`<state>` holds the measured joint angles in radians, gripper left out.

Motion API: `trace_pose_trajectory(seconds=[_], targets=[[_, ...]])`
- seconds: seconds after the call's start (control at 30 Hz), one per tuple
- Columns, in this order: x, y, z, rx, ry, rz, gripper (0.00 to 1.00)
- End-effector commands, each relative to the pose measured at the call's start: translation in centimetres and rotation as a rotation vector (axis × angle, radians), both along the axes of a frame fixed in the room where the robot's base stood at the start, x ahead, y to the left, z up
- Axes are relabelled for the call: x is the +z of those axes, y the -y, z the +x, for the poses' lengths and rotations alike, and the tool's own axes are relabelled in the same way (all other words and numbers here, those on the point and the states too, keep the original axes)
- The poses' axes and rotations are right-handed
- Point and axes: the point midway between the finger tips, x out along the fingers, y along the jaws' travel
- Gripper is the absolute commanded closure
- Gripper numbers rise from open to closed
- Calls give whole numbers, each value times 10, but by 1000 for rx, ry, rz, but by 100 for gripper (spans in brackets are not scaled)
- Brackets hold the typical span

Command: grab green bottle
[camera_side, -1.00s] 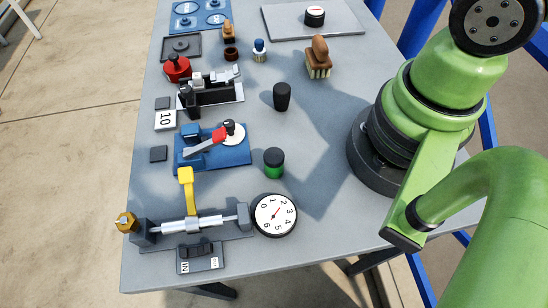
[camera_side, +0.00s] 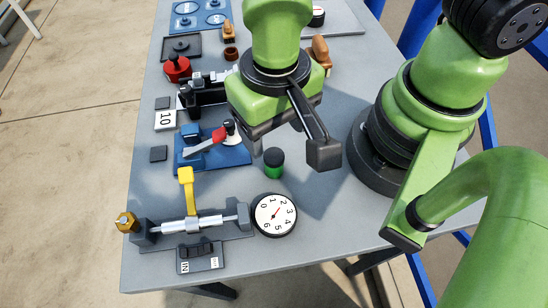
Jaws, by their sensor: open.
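The green bottle (camera_side: 274,164) is a small dark-capped cylinder with a green body. It stands upright on the grey table (camera_side: 330,225), right of the blue base with the red lever. My gripper (camera_side: 288,150) has come in from the top of the view and hangs above and behind the bottle. I cannot tell how high the fingers are above the table.
A white dial gauge (camera_side: 275,214) lies just in front of the bottle. Left are the blue lever fixture (camera_side: 192,152), a clamp with a yellow handle (camera_side: 186,178) and a red knob (camera_side: 177,67). A brown-handled brush (camera_side: 320,48) is partly hidden behind my gripper. The front right table area is clear.

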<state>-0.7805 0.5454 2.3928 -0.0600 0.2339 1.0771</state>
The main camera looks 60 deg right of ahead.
Motion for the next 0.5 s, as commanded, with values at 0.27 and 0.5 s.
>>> trace_pose_trajectory(seconds=[0.27,0.5], targets=[[-34,1,-1,-2,-5,-4,36],[-49,2,0,-1,-3,-3,36]])
